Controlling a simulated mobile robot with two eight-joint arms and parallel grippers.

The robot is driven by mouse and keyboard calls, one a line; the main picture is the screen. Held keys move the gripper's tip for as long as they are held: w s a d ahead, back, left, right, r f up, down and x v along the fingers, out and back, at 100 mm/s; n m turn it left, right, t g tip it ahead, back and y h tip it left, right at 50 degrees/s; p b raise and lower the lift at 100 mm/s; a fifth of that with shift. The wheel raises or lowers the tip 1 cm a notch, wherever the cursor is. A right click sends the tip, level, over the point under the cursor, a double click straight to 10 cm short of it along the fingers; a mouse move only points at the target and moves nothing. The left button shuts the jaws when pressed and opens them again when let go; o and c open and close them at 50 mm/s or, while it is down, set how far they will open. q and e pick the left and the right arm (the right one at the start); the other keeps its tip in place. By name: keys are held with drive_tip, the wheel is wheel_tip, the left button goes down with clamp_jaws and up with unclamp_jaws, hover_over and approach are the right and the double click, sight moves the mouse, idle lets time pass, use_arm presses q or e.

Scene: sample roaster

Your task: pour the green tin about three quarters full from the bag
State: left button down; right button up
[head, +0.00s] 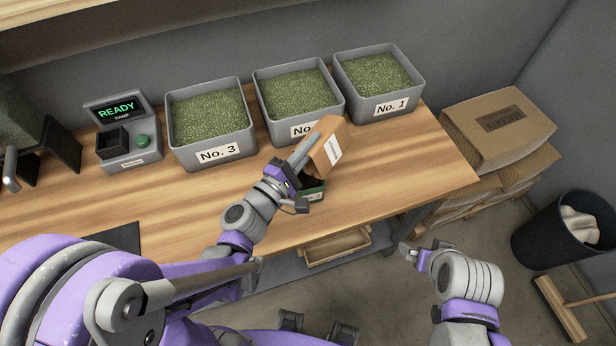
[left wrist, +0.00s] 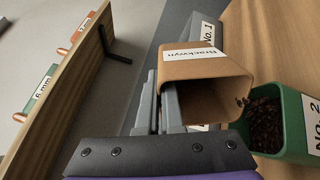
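The brown bag (head: 330,142) is tilted over beside the green tin (head: 314,193) on the table's front part. My left gripper (head: 308,152) is shut on the bag. In the left wrist view the bag (left wrist: 205,82) bears a "Brackwyn" label, and its wide mouth faces down toward the tin. The green tin (left wrist: 294,128), labelled "No. 2", stands below the bag with dark brown beans (left wrist: 265,118) inside. The bag hides part of the tin, so its exact fill level is unclear. My right gripper (head: 420,254) hangs empty off the table's front right; its finger opening is unclear.
Grey bins of green beans, No. 3 (head: 216,155), a partly hidden one (head: 304,130) and No. 1 (head: 392,106), line the back. A scale (head: 130,158) reads READY. Boxes (head: 495,150) and a dark bucket (head: 565,245) are right.

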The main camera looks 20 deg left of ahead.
use_arm(q)
drive_tip(key=shift+s, duration=0.1)
use_arm(e)
drive_tip(key=shift+s, duration=0.1)
use_arm(q)
drive_tip(key=shift+w+d+r+g+p, duration=0.1)
drive_tip(key=shift+w+d+g+p, duration=0.05)
drive_tip(key=shift+w+g+p, duration=0.2)
drive_tip(key=shift+w+d+f+g+y, duration=0.1)
drive_tip(key=shift+w+f+g+y, duration=0.2)
drive_tip(key=shift+g, duration=0.15)
use_arm(e)
drive_tip(key=shift+w+r, duration=0.4)
drive_tip(key=shift+r, duration=0.3)
use_arm(q)
drive_tip(key=shift+s, duration=0.1)
use_arm(e)
drive_tip(key=shift+s, duration=0.1)
use_arm(q)
drive_tip(key=shift+r+p, duration=0.15)
drive_tip(key=shift+p, duration=0.15)
use_arm(e)
drive_tip(key=shift+r, duration=0.15)
